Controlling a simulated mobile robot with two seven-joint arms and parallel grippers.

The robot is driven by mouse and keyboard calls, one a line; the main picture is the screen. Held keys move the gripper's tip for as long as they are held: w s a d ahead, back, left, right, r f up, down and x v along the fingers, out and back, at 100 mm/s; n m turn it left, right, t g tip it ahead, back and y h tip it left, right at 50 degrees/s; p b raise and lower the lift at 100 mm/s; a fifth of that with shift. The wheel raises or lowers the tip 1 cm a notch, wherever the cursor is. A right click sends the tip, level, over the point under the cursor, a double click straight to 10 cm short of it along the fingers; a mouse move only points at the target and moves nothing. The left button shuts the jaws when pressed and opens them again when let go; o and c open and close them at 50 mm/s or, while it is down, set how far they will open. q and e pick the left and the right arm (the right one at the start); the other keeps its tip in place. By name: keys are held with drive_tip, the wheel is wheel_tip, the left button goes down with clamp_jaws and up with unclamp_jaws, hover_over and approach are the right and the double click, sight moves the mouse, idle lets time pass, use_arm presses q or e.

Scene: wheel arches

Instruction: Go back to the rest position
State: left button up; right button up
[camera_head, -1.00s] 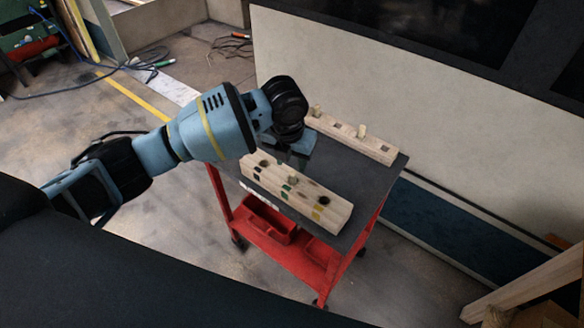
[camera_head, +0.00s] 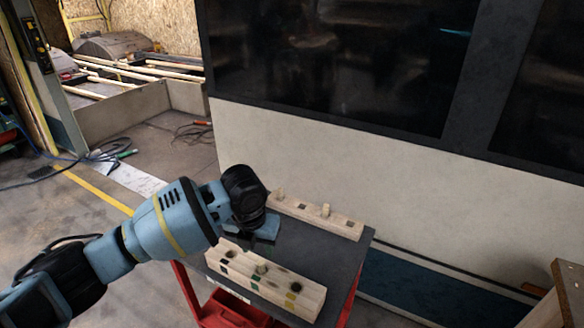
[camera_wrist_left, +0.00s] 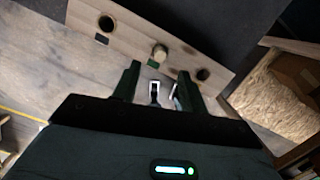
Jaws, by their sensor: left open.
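My left gripper (camera_wrist_left: 158,92) is open in the left wrist view, its two dark fingers apart with nothing between them. In the head view my blue left arm reaches in from the left and its gripper (camera_head: 262,232) hangs over the dark cart top (camera_head: 330,250). The near wooden block (camera_head: 305,295) lies on the cart with holes and coloured marks, and one peg (camera_head: 261,269) stands in it. In the left wrist view a wooden block (camera_wrist_left: 120,30) with a peg (camera_wrist_left: 159,52) between two holes lies beyond the fingertips. My right gripper is not in view.
A far wooden block (camera_head: 345,225) with two pegs stands at the back of the cart. The red cart (camera_head: 225,312) is close to a pale wall (camera_head: 400,190) with dark windows. Cables (camera_head: 110,155) lie on the floor at the left. A wooden frame (camera_head: 570,290) stands at right.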

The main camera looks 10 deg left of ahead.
use_arm(q)
drive_tip(key=s+d+f+n+h, duration=0.2)
drive_tip(key=s+d+f+n, duration=0.3)
drive_tip(key=s+n, duration=0.4)
drive_tip(key=s+d+f+n+h, duration=0.1)
drive_tip(key=s+d+f+n, duration=0.1)
drive_tip(key=s+f+n, duration=0.7)
drive_tip(key=s+a+n+y, duration=0.1)
drive_tip(key=s+a+n, duration=0.45)
drive_tip(key=s, duration=0.25)
drive_tip(key=s+a+n+g+y, duration=0.1)
drive_tip(key=s+a+n, duration=0.3)
drive_tip(key=s+n, duration=0.3)
drive_tip(key=s+a+n+y, duration=0.1)
drive_tip(key=s+a+n, duration=0.4)
drive_tip(key=s, duration=0.4)
drive_tip(key=w+d+f+t+h+p, duration=0.1)
drive_tip(key=w+d+f+t, duration=0.2)
drive_tip(key=w+f+t, duration=0.4)
drive_tip(key=shift+f+t+h, duration=0.4)
drive_tip(key=shift+f+t, duration=0.1)
drive_tip(key=shift+f, duration=0.35)
drive_tip(key=shift+w+m, duration=0.1)
drive_tip(key=shift+m, duration=0.15)
